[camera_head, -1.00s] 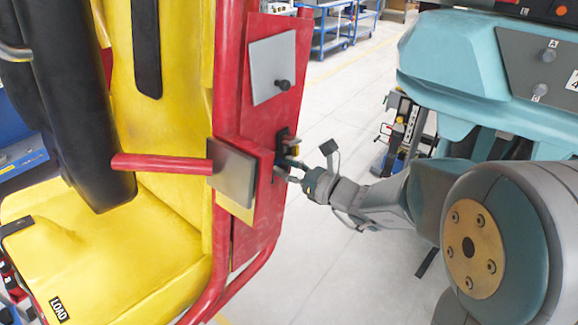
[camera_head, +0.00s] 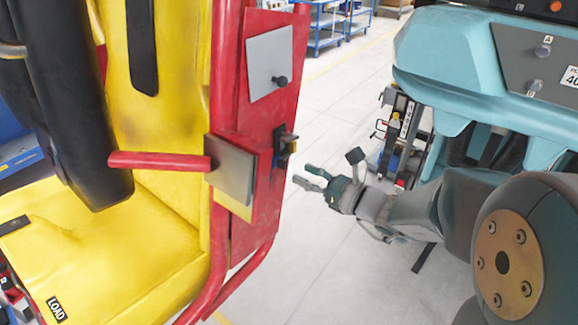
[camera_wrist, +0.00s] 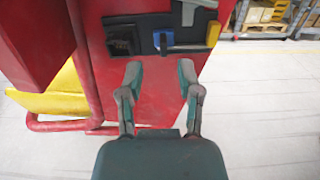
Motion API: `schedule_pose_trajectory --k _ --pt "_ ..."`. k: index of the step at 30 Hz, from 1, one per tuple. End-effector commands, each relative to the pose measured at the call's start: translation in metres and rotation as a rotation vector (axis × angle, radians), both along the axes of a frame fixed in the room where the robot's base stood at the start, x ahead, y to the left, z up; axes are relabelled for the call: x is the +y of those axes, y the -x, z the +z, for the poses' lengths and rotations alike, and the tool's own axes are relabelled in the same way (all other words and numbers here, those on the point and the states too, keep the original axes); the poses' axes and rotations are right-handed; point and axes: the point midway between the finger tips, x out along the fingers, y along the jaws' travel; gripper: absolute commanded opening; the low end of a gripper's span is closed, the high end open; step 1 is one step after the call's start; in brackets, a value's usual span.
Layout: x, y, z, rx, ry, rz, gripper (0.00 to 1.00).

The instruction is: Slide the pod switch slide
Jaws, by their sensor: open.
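The pod switch slide (camera_head: 280,143) is a small dark unit on the side edge of the red panel in the head view. In the wrist view the slide (camera_wrist: 183,36) is a black track across the red panel, with a blue knob (camera_wrist: 163,39) near its middle. A dark recess lies at its left end and a yellow block (camera_wrist: 213,33) at its right end. My gripper (camera_head: 304,175) is open and empty, to the right of the slide and apart from it. In the wrist view my two fingers (camera_wrist: 159,72) point toward the track, one either side of the knob's line.
The red panel (camera_head: 256,185) belongs to a yellow seat (camera_head: 120,250) with a black restraint. A grey plate with a dark knob (camera_head: 272,65) is above the slide. A red bar (camera_head: 160,161) juts left. Open floor lies to the right of the panel.

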Motion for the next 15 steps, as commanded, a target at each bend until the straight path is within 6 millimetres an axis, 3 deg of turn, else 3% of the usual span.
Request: schedule_pose_trajectory --k 6,15 --pt "-0.032 0.023 0.0 -0.002 0.001 -0.004 0.46" --pt "-0.046 0.036 -0.001 -0.001 0.001 0.001 0.46"
